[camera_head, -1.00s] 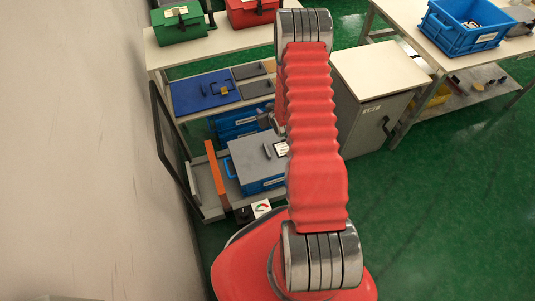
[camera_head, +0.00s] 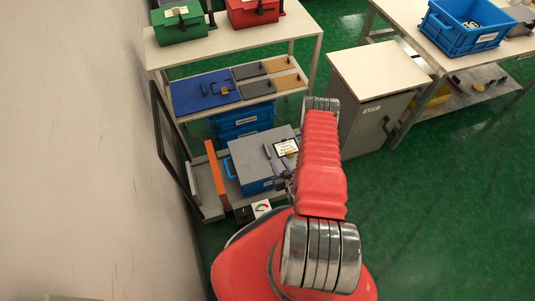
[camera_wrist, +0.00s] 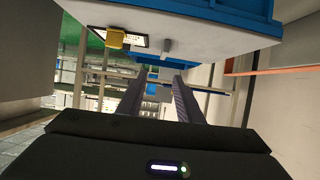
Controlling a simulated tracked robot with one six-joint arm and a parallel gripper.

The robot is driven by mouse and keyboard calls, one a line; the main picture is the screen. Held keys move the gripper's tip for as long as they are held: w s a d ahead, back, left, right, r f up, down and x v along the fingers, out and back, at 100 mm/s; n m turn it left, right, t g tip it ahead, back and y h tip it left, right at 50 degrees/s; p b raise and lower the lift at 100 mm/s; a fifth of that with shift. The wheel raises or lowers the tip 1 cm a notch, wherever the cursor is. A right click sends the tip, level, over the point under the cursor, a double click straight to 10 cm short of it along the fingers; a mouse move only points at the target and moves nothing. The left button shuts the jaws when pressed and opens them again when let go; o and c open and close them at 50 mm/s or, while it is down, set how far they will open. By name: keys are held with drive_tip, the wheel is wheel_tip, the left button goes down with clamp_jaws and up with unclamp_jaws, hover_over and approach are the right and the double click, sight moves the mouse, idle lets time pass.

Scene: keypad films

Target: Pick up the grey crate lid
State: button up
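The grey crate lid (camera_head: 250,153) lies flat on a blue crate (camera_head: 258,186) on the low shelf. It has a dark bar handle (camera_head: 267,151) and, beside that, a white label (camera_head: 286,147) with a yellow block (camera_head: 292,153). My gripper (camera_head: 278,168) is at the lid's near right side, close to the handle; the arm partly hides it. In the wrist view the lid (camera_wrist: 205,42) fills the top, its handle (camera_wrist: 167,47) just beyond the fingers. My gripper (camera_wrist: 158,85) is open there, with nothing between its fingers.
An orange board (camera_head: 216,178) and a dark frame (camera_head: 172,145) stand left of the crate by the wall. The shelf above holds a blue panel (camera_head: 190,95) and small grey and tan panels. A cabinet (camera_head: 372,118) stands to the right. Green floor is free at right.

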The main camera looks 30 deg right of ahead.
drive_tip(key=shift+s+a+f, duration=0.4)
drive_tip(key=shift+s+f, duration=0.2)
drive_tip(key=shift+s, duration=0.25)
drive_tip(key=shift+w, duration=0.1)
approach(268, 152)
drive_tip(key=shift+d+x, duration=0.2)
drive_tip(key=shift+x, duration=1.65)
drive_tip(key=shift+f, duration=0.1)
drive_tip(key=shift+x, duration=2.5)
drive_tip(key=shift+w+a, duration=0.1)
drive_tip(key=shift+a, duration=0.05)
drive_tip(key=shift+c, duration=0.2)
clamp_jaws()
